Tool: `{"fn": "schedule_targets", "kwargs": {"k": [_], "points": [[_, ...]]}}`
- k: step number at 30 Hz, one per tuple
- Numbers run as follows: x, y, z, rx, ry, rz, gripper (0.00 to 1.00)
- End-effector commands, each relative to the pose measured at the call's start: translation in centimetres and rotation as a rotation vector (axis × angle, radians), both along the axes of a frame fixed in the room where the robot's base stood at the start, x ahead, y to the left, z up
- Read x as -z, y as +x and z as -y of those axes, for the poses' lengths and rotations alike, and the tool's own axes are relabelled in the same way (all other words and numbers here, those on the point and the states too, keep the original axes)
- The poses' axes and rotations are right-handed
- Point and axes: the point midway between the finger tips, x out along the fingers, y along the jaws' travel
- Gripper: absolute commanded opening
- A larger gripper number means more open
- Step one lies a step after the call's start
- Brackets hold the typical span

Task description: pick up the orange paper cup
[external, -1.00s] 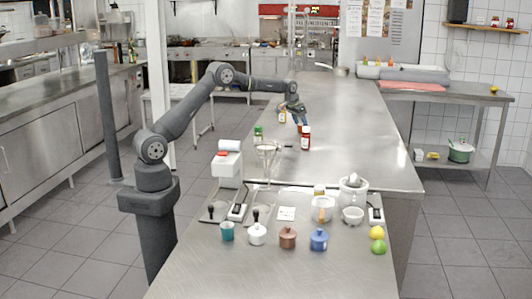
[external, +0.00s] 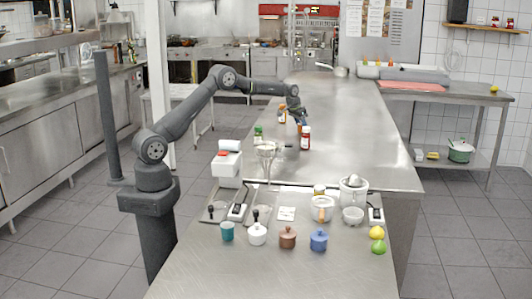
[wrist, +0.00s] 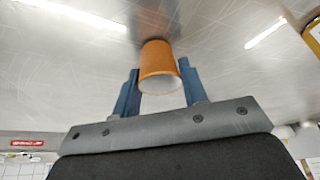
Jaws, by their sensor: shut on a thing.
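The orange paper cup (wrist: 158,66) shows in the wrist view between the two blue fingers of my gripper (wrist: 157,93). My gripper is shut on it, one finger on each side. The cup's pale open mouth faces the camera and its base points away toward the steel tabletop. A dark shadow lies by the base; I cannot tell whether the cup touches the table. In the external view my gripper (external: 301,123) is low over the long table, and the cup is too small and covered to make out clearly.
A red-labelled bottle (external: 305,138) stands just in front of my gripper. An orange-and-white bottle (external: 282,116) is close on its left, and a green-topped jar (external: 258,135) further left. The long steel table (external: 355,125) is clear to the right.

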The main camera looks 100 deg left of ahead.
Motion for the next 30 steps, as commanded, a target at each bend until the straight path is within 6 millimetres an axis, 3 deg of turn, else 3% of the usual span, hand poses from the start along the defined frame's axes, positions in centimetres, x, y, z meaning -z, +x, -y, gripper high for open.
{"fn": "schedule_targets", "kwargs": {"k": [15,30], "points": [[-8.9,0.1,-0.1,0.001,0.0,0.003,0.17],[-9.7,0.0,0.0,0.002,0.0,0.002,0.17]]}}
